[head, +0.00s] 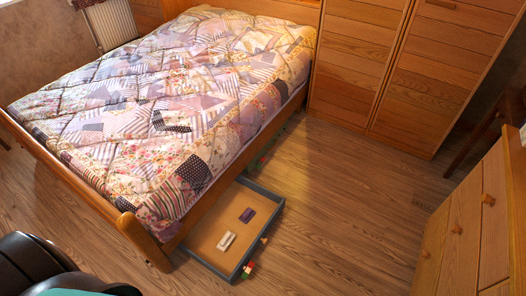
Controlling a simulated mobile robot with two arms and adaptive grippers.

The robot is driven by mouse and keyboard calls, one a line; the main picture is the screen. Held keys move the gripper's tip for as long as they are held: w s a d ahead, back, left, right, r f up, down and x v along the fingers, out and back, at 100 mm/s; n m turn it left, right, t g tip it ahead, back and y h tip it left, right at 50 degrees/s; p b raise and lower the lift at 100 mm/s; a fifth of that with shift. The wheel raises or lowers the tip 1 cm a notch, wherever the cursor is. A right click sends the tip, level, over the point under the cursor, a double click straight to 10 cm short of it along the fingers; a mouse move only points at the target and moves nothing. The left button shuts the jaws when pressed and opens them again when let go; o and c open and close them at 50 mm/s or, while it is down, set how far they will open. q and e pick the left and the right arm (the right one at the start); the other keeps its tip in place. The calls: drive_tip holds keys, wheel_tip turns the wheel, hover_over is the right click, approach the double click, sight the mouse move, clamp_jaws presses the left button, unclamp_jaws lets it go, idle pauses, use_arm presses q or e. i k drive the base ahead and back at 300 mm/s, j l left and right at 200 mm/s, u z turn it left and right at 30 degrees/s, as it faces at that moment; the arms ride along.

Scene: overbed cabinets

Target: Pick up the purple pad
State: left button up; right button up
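A small dark purple pad (247,215) lies in a low grey-rimmed tray or drawer (262,190) on the floor, partly under the right side of the bed. The tray has a tan bottom. A whitish block-like item (226,242) lies in it to the lower left of the pad, apart from it. Neither of my grippers shows in the head view.
The bed (180,100) with a patchwork quilt stands over part of the tray. Small coloured items (248,270) sit by the tray's front edge. Wooden cabinets (365,60) stand at the back, a dresser (470,235) at the right. The wood floor (340,210) between is clear.

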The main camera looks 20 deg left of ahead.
sight(245, 217)
drive_tip(key=k+u, duration=0.2)
drive_tip(key=u, duration=0.15)
drive_tip(key=k+u, duration=0.35)
drive_tip(key=i+j, duration=0.05)
drive_tip(key=i, duration=0.1)
